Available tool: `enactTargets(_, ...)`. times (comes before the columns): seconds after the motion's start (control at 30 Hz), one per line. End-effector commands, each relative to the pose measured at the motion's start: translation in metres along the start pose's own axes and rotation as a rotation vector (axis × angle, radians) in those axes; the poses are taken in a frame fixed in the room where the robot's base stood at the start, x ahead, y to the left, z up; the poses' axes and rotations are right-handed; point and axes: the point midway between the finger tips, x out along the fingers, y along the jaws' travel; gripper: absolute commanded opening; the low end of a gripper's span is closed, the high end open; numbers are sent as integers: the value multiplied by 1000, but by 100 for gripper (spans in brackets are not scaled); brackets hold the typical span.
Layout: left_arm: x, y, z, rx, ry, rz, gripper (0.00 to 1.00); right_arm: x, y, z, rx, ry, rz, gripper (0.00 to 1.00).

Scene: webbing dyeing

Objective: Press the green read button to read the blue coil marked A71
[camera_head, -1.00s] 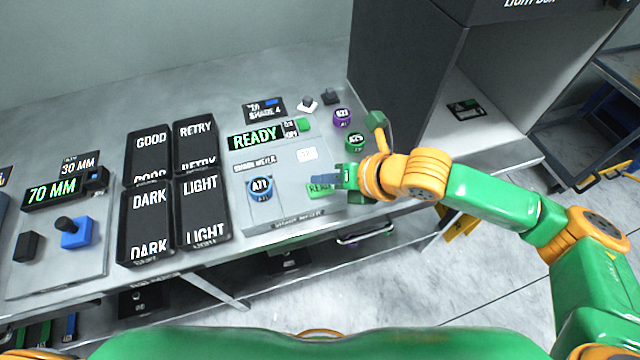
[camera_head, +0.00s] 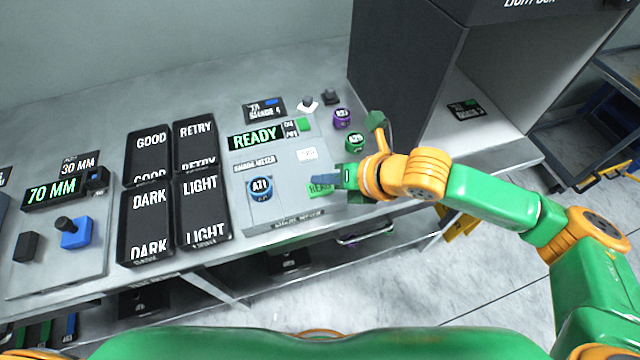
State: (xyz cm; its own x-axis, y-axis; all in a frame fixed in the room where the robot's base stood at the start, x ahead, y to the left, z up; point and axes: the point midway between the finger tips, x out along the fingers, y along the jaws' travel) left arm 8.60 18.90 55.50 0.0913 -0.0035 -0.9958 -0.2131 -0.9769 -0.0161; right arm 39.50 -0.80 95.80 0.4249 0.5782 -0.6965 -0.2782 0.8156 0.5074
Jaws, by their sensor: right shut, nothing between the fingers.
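The blue coil marked A71 (camera_head: 260,187) sits on the left part of the shade meter (camera_head: 284,208). The meter's display (camera_head: 254,138) reads READY in green. The green read button (camera_head: 318,189) is on the meter's front right, partly hidden by my right gripper (camera_head: 322,180). That gripper is shut with nothing in it, and its blue-grey fingertips are over the button. I cannot tell whether they touch it. My left gripper is not in view.
A purple coil (camera_head: 342,118) and a green coil (camera_head: 354,142) stand behind the meter's right side. Black trays marked GOOD (camera_head: 148,158), RETRY (camera_head: 195,147), DARK (camera_head: 145,225) and LIGHT (camera_head: 202,212) stand to the left. A dark light box (camera_head: 405,80) rises at the right.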

Motion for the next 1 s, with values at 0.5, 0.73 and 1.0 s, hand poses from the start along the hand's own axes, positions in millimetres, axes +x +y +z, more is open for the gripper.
enactTargets(0.5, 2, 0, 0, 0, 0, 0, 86, 6, -4, -4, 0, 0, 0, 0)
enactTargets(0.73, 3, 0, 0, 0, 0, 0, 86, 7, -5, -5, 0, 0, 0, 0)
enactTargets(1.0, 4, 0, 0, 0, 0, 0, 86, 10, -7, -7, 0, 0, 0, 0)
